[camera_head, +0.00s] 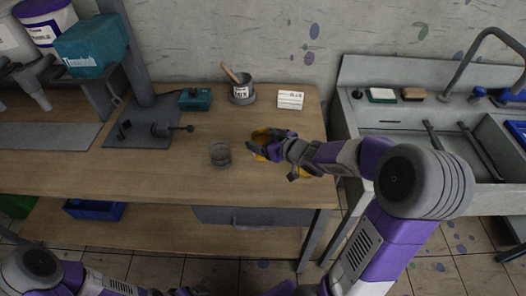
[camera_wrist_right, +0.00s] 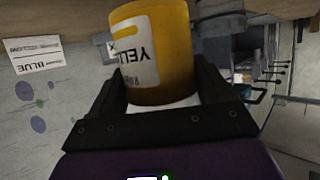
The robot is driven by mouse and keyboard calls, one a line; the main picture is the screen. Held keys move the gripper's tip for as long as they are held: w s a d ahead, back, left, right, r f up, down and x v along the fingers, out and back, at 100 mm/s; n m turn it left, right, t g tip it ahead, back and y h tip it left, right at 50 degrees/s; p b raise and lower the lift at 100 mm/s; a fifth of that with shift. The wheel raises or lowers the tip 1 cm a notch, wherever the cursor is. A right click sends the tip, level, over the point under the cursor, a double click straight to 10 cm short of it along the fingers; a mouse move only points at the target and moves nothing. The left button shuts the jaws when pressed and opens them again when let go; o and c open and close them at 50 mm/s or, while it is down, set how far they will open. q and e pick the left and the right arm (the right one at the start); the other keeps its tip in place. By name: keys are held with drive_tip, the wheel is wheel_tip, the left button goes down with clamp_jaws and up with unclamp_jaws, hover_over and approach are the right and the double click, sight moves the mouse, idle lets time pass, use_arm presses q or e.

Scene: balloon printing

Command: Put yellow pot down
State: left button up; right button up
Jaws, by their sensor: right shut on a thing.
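The yellow pot (camera_wrist_right: 157,48) is held between the fingers of my right gripper (camera_wrist_right: 165,95), which is shut on it. In the head view only parts of the pot (camera_head: 261,137) show around my right gripper (camera_head: 262,147), over the right part of the wooden table (camera_head: 130,178). I cannot tell whether the pot's base touches the tabletop. My left arm shows at the bottom left of the head view, but its gripper cannot be made out.
A dark device (camera_head: 150,128) stands left. A sink (camera_head: 385,115) is to the right. The table's front is clear.

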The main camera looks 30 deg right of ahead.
drive_tip(key=shift+f+b, duration=1.05)
drive_tip(key=shift+f, duration=1.15)
drive_tip(key=shift+f, duration=0.15)
drive_tip(key=o, duration=1.2)
drive_tip(key=shift+f, duration=0.1)
drive_tip(key=shift+r, duration=0.2)
drive_tip(key=shift+p+v, duration=2.4)
drive_tip(key=shift+v, duration=3.6)
